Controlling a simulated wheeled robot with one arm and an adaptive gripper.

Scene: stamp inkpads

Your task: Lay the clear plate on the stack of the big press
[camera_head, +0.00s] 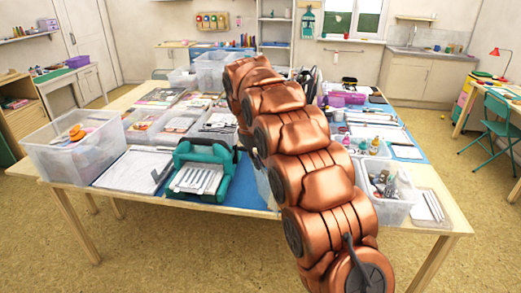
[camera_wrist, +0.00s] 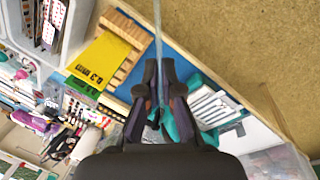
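The big press (camera_head: 205,172) is a teal machine near the table's front edge. A stack of pale strips or plates (camera_head: 198,180) lies on its bed. In the wrist view the teal press (camera_wrist: 196,82) and its pale stack (camera_wrist: 215,108) show to the right of and beyond my fingers. My gripper (camera_wrist: 162,78) is closed on a thin, see-through sheet, which looks like the clear plate (camera_wrist: 158,32), seen edge-on and standing out from the fingertips. In the head view my arm hides the gripper and most or all of the plate.
A clear bin (camera_head: 75,148) stands at the table's left end; a white tray (camera_head: 133,170) lies beside the press. A crate of small items (camera_head: 392,205) is at the right. A wooden rack with a yellow card (camera_wrist: 100,60) is left of my fingers.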

